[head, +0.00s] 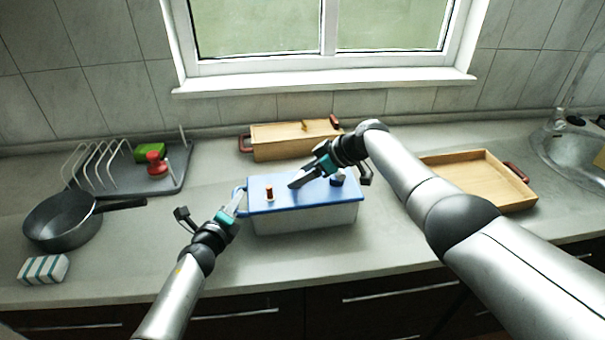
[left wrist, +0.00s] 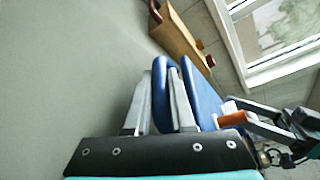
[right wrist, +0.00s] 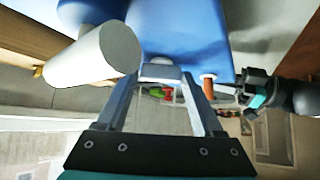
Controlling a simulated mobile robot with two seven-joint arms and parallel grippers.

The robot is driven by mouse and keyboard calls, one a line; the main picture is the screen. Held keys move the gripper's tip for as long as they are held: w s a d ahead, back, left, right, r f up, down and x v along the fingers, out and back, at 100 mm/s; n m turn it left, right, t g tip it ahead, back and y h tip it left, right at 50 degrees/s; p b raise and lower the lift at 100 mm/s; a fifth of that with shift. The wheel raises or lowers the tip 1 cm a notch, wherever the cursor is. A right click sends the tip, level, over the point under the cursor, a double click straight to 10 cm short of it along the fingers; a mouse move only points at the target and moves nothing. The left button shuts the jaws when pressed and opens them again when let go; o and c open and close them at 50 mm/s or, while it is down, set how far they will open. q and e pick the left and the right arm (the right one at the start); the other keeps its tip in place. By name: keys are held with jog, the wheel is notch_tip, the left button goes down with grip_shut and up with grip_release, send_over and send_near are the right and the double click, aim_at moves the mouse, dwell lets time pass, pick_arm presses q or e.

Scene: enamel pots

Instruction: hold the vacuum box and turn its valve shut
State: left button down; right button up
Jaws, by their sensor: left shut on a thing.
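The vacuum box (head: 305,215) stands on the counter, with a grey body and a blue lid. My left gripper (head: 241,196) is shut on the blue handle (left wrist: 162,88) at the box's left end. An orange post (head: 268,192) with a pale base stands on the lid's left part; it also shows in the right wrist view (right wrist: 208,88). A white cylinder (right wrist: 95,57), dark-topped in the head view (head: 337,178), stands on the right part. I cannot tell which is the valve. My right gripper (head: 293,185) is open above the lid, between the two fittings.
A wooden box (head: 285,142) with red handles stands behind, and a wooden tray (head: 480,180) lies right. At left are a dish rack (head: 130,165), a dark pan (head: 60,222) and a striped sponge (head: 43,269). The counter in front is clear.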

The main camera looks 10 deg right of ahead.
jog(key=o, duration=0.3)
jog(key=shift+s+r, duration=0.1)
jog(key=shift+r, duration=0.05)
jog(key=v, duration=1.1)
jog(key=shift+s+d+r, duration=0.1)
jog(key=shift+d+r, duration=0.15)
jog(key=shift+r, duration=0.05)
jog(key=shift+c, duration=0.3)
